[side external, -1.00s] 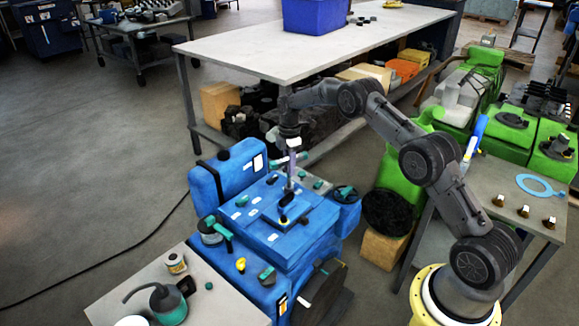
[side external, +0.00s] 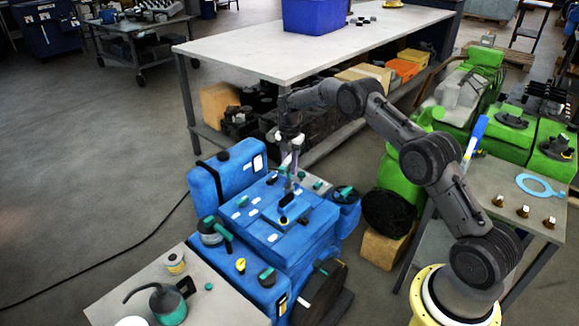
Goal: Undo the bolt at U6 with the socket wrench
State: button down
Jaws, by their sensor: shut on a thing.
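My gripper (side external: 288,152) is above the top deck of the blue diesel engine (side external: 270,217), pointing down. It is shut on the socket wrench (side external: 290,172), a slim upright tool whose lower end reaches the deck near its back edge. The bolt at U6 is not distinguishable; the wrench end and the small size hide whether the socket sits around a bolt head. No position labels are readable.
Teal-and-black parts stand on the engine, including a black cap (side external: 345,191) to the right. A front table (side external: 225,303) carries an oil can (side external: 167,304). A right table (side external: 490,182) holds a blue ring (side external: 541,186). A long grey bench (side external: 300,50) stands behind.

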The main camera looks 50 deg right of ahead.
jog(key=shift+s+r, duration=0.1)
jog(key=shift+r, duration=0.45)
jog(key=m, duration=0.4)
jog(key=shift+r+m, duration=0.15)
jog(key=shift+m, duration=0.15)
jog(key=m, duration=0.5)
jog(key=shift+w, duration=0.2)
jog(key=m, duration=0.6)
jog(key=shift+a+m, duration=0.1)
jog(key=shift+m, duration=0.2)
jog(key=m, duration=0.4)
jog(key=shift+w, duration=0.1)
jog(key=m, duration=0.4)
jog(key=shift+m, duration=0.3)
jog(key=m, duration=0.4)
jog(key=shift+w+m, duration=0.1)
jog(key=shift+m, duration=2.1)
